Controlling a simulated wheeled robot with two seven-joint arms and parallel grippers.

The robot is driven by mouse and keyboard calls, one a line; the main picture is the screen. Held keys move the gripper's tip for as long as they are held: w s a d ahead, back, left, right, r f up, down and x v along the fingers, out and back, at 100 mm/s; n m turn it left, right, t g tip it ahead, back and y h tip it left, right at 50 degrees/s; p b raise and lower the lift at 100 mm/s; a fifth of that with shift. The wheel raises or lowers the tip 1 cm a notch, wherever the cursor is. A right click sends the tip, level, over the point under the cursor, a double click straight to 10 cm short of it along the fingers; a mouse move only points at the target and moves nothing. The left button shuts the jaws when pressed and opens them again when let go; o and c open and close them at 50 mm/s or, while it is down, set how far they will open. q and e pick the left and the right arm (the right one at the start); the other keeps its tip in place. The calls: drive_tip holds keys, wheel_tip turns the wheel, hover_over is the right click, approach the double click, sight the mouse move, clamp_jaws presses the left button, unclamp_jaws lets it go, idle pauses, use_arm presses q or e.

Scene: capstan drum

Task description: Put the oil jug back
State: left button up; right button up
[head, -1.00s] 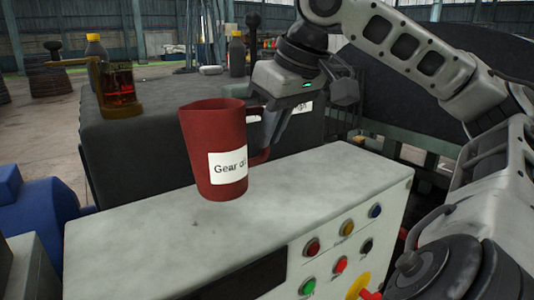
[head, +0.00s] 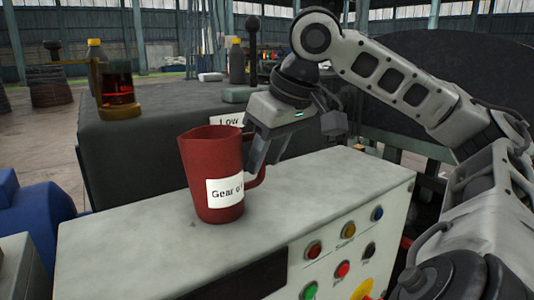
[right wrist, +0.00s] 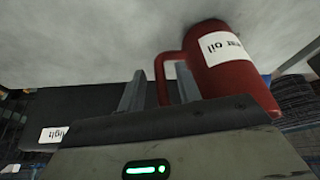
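The red jug labelled "Gear oil" (head: 208,160) stands, or very nearly stands, on the pale top of the control console (head: 310,205). Its handle faces right. My right gripper (head: 262,152) is at the handle. In the right wrist view, its two fingers (right wrist: 160,88) are spread, with the handle of the jug (right wrist: 238,72) between them and a gap visible beside it. I cannot tell whether the jug's base fully touches the console top. My left gripper is out of view.
Buttons (head: 343,268) line the console's front. Behind it is a dark block (head: 125,150) with a "Low" label (head: 228,121), an amber oil glass (head: 118,92) and dark bottles with yellow caps (head: 237,62). A blue machine (head: 32,215) is at left. The console top right of the jug is clear.

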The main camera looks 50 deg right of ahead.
drive_tip(key=shift+r, duration=0.25)
drive_tip(key=p+v, duration=0.3)
drive_tip(key=v, duration=0.9)
drive_tip(key=shift+f, duration=0.1)
